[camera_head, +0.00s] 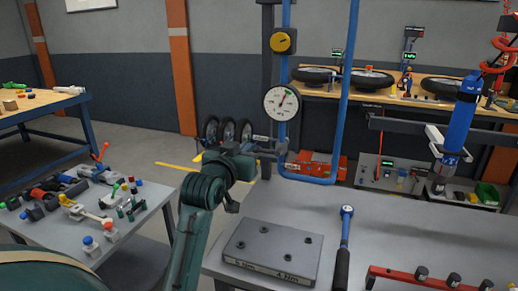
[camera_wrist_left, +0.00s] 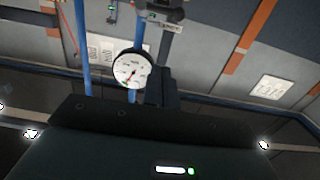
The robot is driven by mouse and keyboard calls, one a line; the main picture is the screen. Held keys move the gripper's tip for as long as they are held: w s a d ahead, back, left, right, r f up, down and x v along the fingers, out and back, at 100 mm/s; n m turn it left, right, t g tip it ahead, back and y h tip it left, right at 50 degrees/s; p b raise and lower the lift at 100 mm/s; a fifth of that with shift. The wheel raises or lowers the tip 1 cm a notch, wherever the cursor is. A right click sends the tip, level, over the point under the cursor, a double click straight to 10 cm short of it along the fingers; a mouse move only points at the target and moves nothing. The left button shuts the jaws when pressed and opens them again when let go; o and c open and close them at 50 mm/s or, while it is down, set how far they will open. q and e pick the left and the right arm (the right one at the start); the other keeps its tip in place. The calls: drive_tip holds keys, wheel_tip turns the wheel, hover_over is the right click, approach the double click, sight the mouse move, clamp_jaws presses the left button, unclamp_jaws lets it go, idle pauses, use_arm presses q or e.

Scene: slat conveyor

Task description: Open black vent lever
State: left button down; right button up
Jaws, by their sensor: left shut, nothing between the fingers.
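My left gripper (camera_head: 268,150) is at the blue pipe (camera_head: 283,135), just below the round white gauge (camera_head: 282,103). Its fingers are shut with nothing between them. In the left wrist view the closed dark fingers (camera_wrist_left: 161,88) stand just right of the gauge (camera_wrist_left: 132,70). I cannot clearly make out the black vent lever in the head view; my gripper covers part of the pipe there. A dark fitting with a small pale label (camera_wrist_left: 164,27) shows beyond the fingertips in the left wrist view; I cannot tell whether it is the lever. My right gripper is out of view.
A yellow knob (camera_head: 283,41) sits higher on the pipework. A side table (camera_head: 130,235) holds several fittings.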

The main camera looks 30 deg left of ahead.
use_arm(q)
drive_tip(key=p, duration=0.1)
hover_over(267, 151)
drive_tip(key=s, duration=0.4)
drive_tip(key=shift+w+a+f, duration=0.15)
drive_tip(key=shift+w+f, duration=0.05)
drive_tip(key=shift+f, duration=0.55)
drive_tip(key=shift+w+a+f, duration=0.15)
drive_tip(key=shift+f, duration=0.55)
drive_tip(key=shift+w+a+f, duration=0.15)
drive_tip(key=shift+w+f, duration=0.05)
drive_tip(key=shift+f, duration=0.55)
drive_tip(key=shift+w, duration=0.1)
